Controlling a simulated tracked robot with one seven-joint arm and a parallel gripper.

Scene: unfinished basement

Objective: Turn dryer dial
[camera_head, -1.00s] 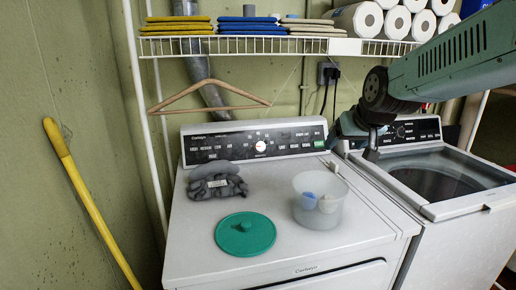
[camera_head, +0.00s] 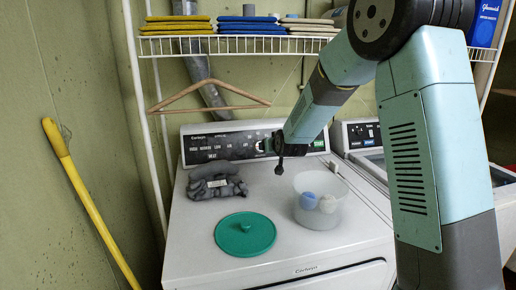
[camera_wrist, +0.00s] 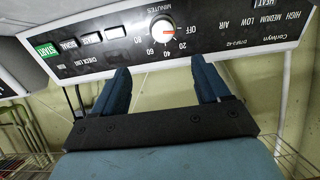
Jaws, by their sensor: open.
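The dryer dial (camera_wrist: 163,30) is a round white knob with a red mark on the dryer's black control panel (camera_wrist: 105,42). In the wrist view the panel's lettering is upside down, and minute numbers surround the dial. My gripper (camera_wrist: 160,76) is open, with its two blue fingers apart and nothing between them. The dial shows beyond the fingertips, between their lines; I cannot tell the exact distance. In the head view my gripper (camera_head: 270,146) is at the panel, beside the dial and partly covering it. The dryer (camera_head: 180,250) is white.
A wire shelf (camera_head: 230,52) and a wooden hanger (camera_head: 208,94) are above. The washer (camera_head: 365,138) stands at right.

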